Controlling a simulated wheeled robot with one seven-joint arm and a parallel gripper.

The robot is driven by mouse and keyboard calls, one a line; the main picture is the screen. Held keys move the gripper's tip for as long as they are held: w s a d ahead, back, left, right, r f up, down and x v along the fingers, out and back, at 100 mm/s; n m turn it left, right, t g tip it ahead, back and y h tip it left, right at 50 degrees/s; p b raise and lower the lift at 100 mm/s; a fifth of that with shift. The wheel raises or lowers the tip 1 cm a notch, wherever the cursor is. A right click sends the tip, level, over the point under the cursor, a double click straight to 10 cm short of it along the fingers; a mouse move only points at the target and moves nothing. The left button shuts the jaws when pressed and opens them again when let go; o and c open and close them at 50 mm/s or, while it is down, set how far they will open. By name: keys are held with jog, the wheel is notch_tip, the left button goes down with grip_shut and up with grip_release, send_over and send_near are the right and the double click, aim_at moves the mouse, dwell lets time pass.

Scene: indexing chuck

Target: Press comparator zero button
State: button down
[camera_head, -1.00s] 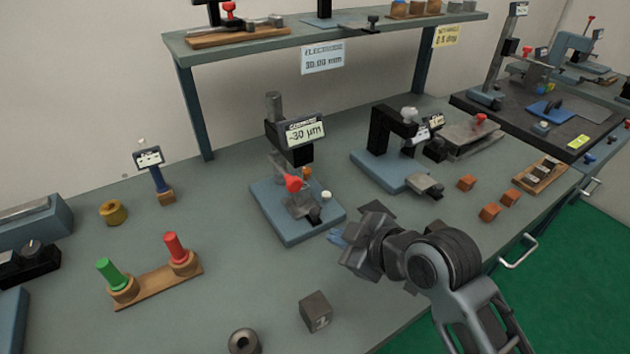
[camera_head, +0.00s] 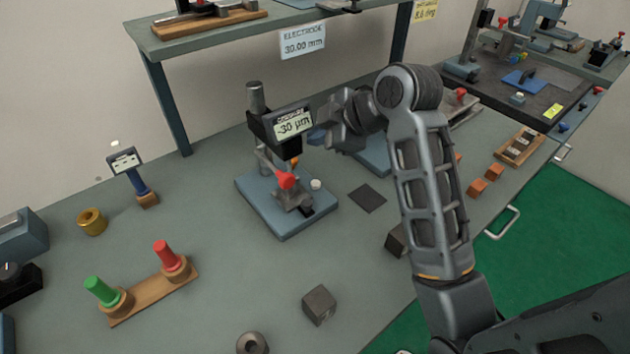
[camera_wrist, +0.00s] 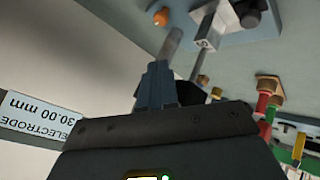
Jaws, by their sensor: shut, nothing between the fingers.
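The comparator (camera_head: 285,225) stands on a blue-grey base with a dark column and a tilted display (camera_head: 293,122) that reads -30 µm. A red-tipped lever (camera_head: 286,180) is at its front. A small white round knob (camera_head: 316,184) sits on the right of the base, and a small orange knob (camera_head: 294,161) shows below the display. I cannot tell which is the zero button. My gripper (camera_head: 317,137) is shut and empty, beside the display's right side. In the wrist view, my gripper's closed fingers (camera_wrist: 156,82) point toward the comparator, with the orange knob (camera_wrist: 161,18) beyond them.
A shelf (camera_head: 215,32) with an electrode sign (camera_head: 303,41) runs behind. A second blue-based stand (camera_head: 372,155) is partly hidden by my arm. A rack with green and red plugs (camera_head: 150,297) is left.

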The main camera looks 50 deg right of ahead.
jog(key=shift+f, duration=0.1)
jog(key=b, duration=0.6)
send_over(318, 185)
notch_tip(318, 185, down, 7)
jog(key=shift+f, duration=0.8)
jog(key=shift+f, duration=0.15)
dwell(1.0)
jog(key=shift+f, duration=0.25)
jog(key=shift+f+b, duration=0.5)
jog(key=shift+f, duration=0.05)
dwell(0.7)
jog(key=shift+r, duration=0.1)
jog(key=shift+r+p, duration=0.9)
jog(key=shift+p, duration=0.1)
